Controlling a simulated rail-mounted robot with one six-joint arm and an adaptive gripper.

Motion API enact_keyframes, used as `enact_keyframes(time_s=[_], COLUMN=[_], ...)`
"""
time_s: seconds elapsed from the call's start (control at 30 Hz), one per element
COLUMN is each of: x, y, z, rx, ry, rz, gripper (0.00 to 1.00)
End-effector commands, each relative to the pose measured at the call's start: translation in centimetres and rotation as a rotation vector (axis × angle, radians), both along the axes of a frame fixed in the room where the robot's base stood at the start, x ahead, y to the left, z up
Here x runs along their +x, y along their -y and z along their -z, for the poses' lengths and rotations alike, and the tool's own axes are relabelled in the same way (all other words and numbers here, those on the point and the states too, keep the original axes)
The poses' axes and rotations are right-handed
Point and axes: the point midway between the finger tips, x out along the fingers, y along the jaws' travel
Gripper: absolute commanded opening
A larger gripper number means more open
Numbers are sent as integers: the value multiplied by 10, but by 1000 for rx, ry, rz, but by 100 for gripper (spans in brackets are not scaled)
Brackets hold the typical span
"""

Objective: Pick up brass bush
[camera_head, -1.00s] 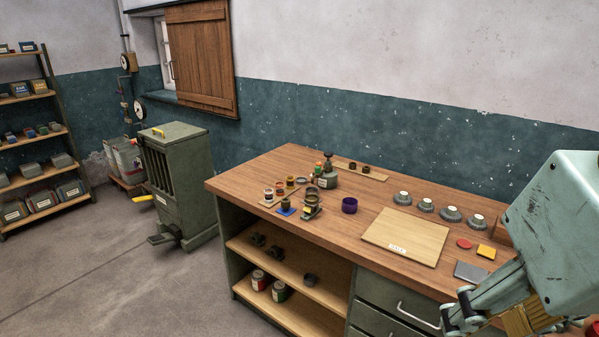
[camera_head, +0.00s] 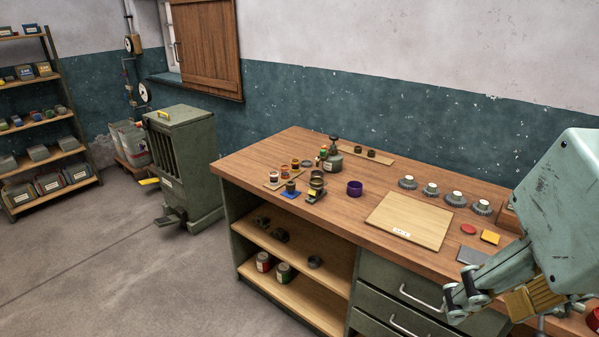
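Small ring and cylinder parts stand in a cluster on the wooden bench (camera_head: 270,150), left of its middle. A brass-coloured cylinder (camera_head: 316,180) stands there near a dark part with a yellow piece; it may be the brass bush, but it is too small to be sure. Copper-orange and dark rings (camera_head: 286,170) stand beside it on a small board, and a dark part sits on a blue pad (camera_head: 291,193). My gripper (camera_head: 462,302) is at the lower right, in front of the drawers and far from the cluster. Its opening is unclear, and I see nothing held.
A purple ring (camera_head: 355,188) and a pale board (camera_head: 409,221) lie right of the cluster. Several grey geared parts (camera_head: 431,189) stand behind the board. A grey-green canister (camera_head: 333,161) stands behind the cluster. Bench space between cluster and left edge is clear.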

Motion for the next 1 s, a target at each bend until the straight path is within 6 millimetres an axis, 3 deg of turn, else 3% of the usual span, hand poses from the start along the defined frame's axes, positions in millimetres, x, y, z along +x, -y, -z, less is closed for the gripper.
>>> enact_keyframes(time_s=[0.17, 0.37, 1.0], x=[11, 38, 165], y=[-2, -6, -28], z=[-6, -18, -56], rx=[0, 2, 7], ry=[0, 0, 5], rz=[-8, -24, -97], gripper=[39, 39, 39])
